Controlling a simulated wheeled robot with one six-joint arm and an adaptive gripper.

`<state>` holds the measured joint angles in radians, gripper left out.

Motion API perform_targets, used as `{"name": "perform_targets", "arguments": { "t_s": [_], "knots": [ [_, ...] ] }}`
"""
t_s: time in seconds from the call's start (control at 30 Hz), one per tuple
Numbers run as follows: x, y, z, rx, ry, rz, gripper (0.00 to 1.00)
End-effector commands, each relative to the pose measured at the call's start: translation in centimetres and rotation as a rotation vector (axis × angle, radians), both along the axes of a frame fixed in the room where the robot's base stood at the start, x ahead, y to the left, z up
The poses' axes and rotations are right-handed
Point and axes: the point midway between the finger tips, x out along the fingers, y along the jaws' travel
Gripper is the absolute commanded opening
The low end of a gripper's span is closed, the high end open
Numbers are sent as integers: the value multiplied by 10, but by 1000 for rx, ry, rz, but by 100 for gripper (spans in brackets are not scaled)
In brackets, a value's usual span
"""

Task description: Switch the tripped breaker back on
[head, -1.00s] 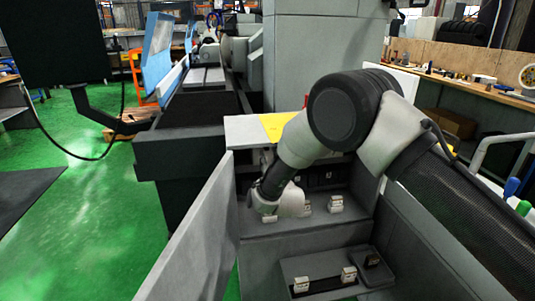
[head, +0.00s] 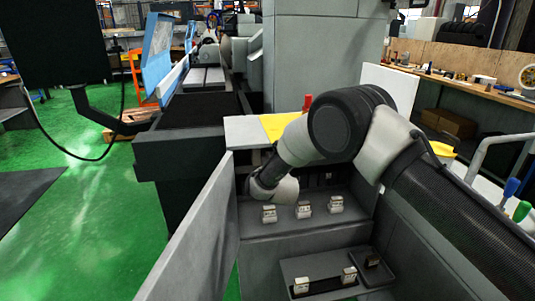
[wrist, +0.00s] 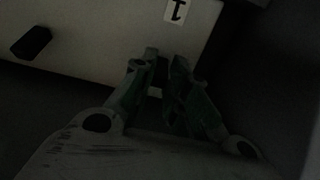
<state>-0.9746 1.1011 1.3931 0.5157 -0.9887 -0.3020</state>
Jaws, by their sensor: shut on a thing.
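In the wrist view my gripper (wrist: 163,60) has its green-sided fingers close together at a pale panel face (wrist: 95,30), just below a white label marked 1 (wrist: 178,10). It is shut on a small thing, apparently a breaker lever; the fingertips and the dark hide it. A black lever (wrist: 30,42) sticks out from the panel at the left. In the head view the open grey cabinet (head: 300,227) has dark breakers (head: 325,178) at its back, partly covered by my arm. My gripper itself is hidden there behind my wrist.
Small pale blocks (head: 304,209) stand in a row on the cabinet ledge, with others (head: 349,275) on a lower grey box. The open cabinet door (head: 192,240) stands to the left of my arm. A yellow-marked top (head: 278,124) overhangs the breakers.

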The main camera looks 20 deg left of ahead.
Motion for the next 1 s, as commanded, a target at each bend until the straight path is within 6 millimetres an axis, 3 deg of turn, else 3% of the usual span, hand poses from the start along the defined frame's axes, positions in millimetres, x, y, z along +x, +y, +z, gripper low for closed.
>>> {"name": "perform_targets", "arguments": {
  "t_s": [0.57,0.6,0.7,1.0],
  "knots": [
    [1,0,8,-63,105,-1,0],
    [1,0,8,-63,105,-1,23],
    [1,0,8,-64,105,-1,38],
    [0,0,8,-64,105,0,38]
  ]
}}
